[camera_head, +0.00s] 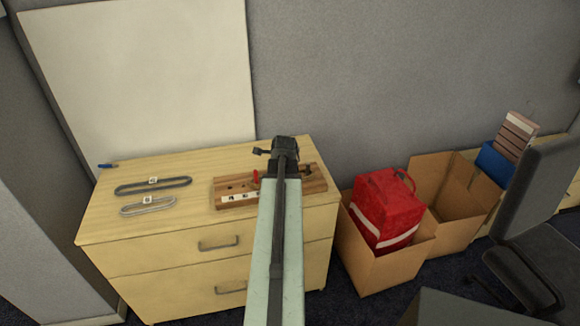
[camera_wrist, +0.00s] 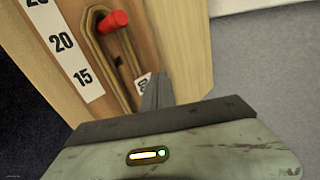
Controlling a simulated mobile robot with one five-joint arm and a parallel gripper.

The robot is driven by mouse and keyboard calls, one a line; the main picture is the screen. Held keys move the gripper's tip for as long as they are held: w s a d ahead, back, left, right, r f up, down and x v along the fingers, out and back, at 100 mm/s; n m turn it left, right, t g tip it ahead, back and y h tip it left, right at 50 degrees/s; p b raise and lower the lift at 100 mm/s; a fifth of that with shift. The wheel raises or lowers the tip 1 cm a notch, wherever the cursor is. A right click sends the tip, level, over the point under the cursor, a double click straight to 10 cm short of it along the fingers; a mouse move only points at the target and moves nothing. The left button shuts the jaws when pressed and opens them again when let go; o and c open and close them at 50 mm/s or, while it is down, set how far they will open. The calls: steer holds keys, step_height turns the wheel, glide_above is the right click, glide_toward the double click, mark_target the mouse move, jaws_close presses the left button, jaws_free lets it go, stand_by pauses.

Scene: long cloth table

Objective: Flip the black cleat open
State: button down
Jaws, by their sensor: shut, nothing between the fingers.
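A wooden board (camera_head: 235,190) lies on top of the wooden drawer cabinet. A small dark piece (camera_head: 309,172) near the board's right end may be the black cleat; it is too small to tell whether it is open or folded down. I cannot make out a cleat in the wrist view. My gripper (camera_wrist: 155,92) is shut and empty in the wrist view, its narrow dark fingers over the board beside the slot. In the head view my arm crosses the board and hides its middle.
A red peg (camera_wrist: 113,20) stands in the board's slot, beside a white number strip (camera_wrist: 66,45). Two grey loops (camera_head: 153,186) (camera_head: 148,205) lie on the cabinet (camera_head: 120,225) to the left. Cardboard boxes, one with a red bag (camera_head: 385,205), stand right of the cabinet.

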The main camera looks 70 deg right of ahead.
steer(key=shift+w+d, duration=0.2)
steer(key=shift+w, duration=0.45)
steer(key=shift+w+d, duration=0.25)
steer(key=shift+s, duration=0.15)
stand_by(0.9)
